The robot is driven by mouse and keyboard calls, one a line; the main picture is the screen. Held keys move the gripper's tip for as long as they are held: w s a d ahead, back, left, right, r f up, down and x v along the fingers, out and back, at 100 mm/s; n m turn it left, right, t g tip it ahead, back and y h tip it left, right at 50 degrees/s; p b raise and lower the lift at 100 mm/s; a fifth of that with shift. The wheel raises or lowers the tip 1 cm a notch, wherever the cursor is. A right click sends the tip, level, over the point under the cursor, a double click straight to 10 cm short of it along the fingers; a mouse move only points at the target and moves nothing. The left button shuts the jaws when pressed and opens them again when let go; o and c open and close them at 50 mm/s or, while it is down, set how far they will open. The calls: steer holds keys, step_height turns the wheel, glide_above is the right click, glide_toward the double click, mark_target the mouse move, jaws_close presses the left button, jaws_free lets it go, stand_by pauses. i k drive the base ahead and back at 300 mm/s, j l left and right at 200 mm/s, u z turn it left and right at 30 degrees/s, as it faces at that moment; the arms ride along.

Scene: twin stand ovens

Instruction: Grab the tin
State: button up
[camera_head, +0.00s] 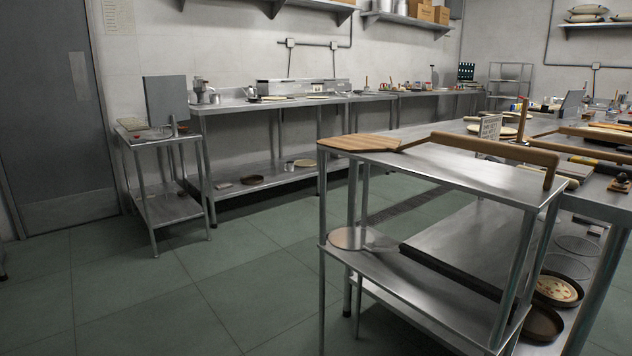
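I cannot tell which item the task means by the tin. A dark round pan (541,324), perhaps a tin, lies low at the right, under the long table. Another round pan with a pizza in it (557,289) lies just behind it. A small dark round dish (252,180) sits on the lower shelf of the back wall table, with a small metal can (289,166) to its right. My gripper is not in view.
A steel stand (450,175) with a wooden peel (358,142) on top fills the right foreground. The green tiled floor (190,290) is open at the left. A small steel side table (165,208) stands by the grey door (60,110).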

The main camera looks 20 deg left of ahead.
mark_target(254, 179)
steer(key=i+j+u, duration=0.45)
steer(key=j, duration=0.2)
steer(key=i+j+u, duration=0.95)
steer(key=i+u, duration=0.5)
steer(key=i, duration=0.2)
steer(key=i+l+z, duration=0.1)
steer(key=i+z, duration=0.2)
steer(key=i, duration=0.2)
steer(key=i+z, duration=0.35)
steer(key=i, duration=0.15)
steer(key=i+j+z, duration=0.1)
steer(key=i+z, duration=0.2)
steer(key=i, duration=0.2)
steer(key=i+j+z, duration=0.3)
steer(key=i, duration=0.2)
steer(key=i+l, duration=0.1)
steer(key=i, duration=0.4)
steer(key=i+l, duration=0.1)
steer(key=i, duration=0.35)
steer(key=i+l+u, duration=0.1)
steer(key=i, duration=0.4)
steer(key=i+l+u, duration=0.1)
steer(key=i+u, duration=0.15)
steer(key=i+l+u, duration=0.25)
steer(key=i, duration=0.15)
